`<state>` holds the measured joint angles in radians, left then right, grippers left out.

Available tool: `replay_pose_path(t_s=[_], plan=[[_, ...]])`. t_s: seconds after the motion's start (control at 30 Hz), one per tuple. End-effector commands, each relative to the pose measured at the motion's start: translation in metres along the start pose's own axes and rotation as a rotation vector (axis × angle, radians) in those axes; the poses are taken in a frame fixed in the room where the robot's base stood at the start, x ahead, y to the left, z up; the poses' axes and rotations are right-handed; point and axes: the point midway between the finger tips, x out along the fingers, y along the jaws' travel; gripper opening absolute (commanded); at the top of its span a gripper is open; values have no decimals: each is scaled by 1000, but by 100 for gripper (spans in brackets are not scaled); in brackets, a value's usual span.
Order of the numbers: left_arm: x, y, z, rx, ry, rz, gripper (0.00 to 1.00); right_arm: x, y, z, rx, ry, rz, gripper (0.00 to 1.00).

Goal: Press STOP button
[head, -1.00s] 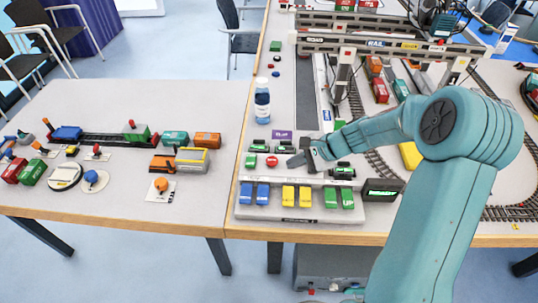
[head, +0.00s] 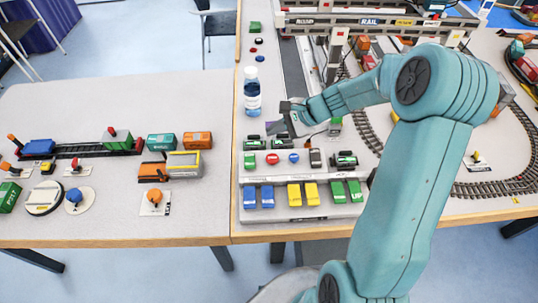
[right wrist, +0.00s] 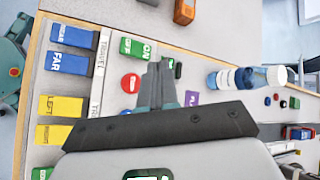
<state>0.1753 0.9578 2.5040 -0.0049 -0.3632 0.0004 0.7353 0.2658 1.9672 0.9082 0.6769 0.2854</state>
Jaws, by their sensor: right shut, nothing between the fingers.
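The red round button (head: 272,158) on the grey control panel (head: 292,218) is the likely STOP button; its label is too small to read. It shows in the right wrist view (right wrist: 131,83), just left of my fingers, beside the green ON button (right wrist: 137,48). In the head view the green button (head: 250,160) lies left of it and a blue button (head: 293,157) right of it. My right gripper (head: 285,107) is shut and empty, and appears beyond the button row, near the bottle. It also shows in the right wrist view (right wrist: 160,72). My left gripper is not in view.
Blue (head: 267,196), yellow (head: 294,194) and green (head: 338,191) rocker keys line the panel's front. The gantry crane (head: 350,20) stands at the back. Train tracks (head: 500,188) lie to the right.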

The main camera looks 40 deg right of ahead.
Motion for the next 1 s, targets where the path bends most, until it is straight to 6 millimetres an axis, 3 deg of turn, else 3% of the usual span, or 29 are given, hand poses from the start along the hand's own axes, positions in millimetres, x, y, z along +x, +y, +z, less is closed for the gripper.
replay_pose_path(t_s=[0.27, 0.8, 1.0], plan=[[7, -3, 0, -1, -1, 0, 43, 6, 5, -4, 0, 0, 0, 0], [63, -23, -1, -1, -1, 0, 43, 60, 38, -40, -1, 0, 0, 0], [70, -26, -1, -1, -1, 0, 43, 65, 42, -44, -1, 0, -1, 0]])
